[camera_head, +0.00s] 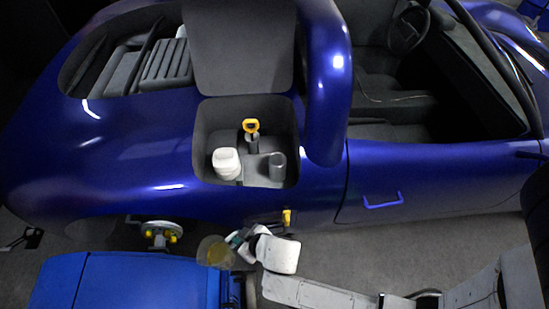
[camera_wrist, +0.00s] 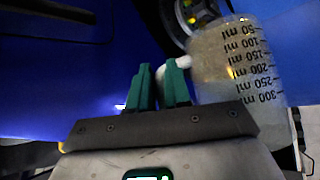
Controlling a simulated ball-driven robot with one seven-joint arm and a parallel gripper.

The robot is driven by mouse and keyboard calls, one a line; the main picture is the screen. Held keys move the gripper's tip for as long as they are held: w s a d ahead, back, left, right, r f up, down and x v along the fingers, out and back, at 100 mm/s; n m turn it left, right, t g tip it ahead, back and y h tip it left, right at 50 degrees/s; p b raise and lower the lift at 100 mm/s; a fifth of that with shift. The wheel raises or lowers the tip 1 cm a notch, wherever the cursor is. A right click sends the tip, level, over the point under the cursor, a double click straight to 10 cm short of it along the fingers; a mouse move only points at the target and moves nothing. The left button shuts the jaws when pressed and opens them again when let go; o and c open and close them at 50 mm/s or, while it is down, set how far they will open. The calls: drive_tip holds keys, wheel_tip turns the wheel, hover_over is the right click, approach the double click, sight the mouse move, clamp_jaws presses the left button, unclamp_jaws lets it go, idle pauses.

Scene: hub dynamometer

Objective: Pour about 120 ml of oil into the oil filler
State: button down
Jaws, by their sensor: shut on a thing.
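My gripper (camera_head: 238,239) is low beside the blue car, below its open compartment in the head view. Its green fingertips (camera_wrist: 160,85) are shut on the pale handle of a clear measuring jug (camera_wrist: 235,60). The jug also shows in the head view (camera_head: 214,252) with yellowish oil in it. Its marks run from 50 to 300 ml and appear upside down in the wrist view; I cannot read the oil level. In the compartment stands a grey cylinder (camera_head: 277,167), perhaps the oil filler; I cannot be sure.
The compartment (camera_head: 203,126) also holds a white capped container (camera_head: 227,163) and a yellow-handled part (camera_head: 251,128). Its lid (camera_head: 237,50) stands open behind. A blue cabinet (camera_head: 125,282) is at the lower left, near a wheel hub (camera_head: 157,231). The car's door (camera_head: 430,180) is to the right.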

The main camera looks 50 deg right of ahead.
drive_tip(key=shift+w+r, duration=0.15)
drive_tip(key=shift+w, duration=0.15)
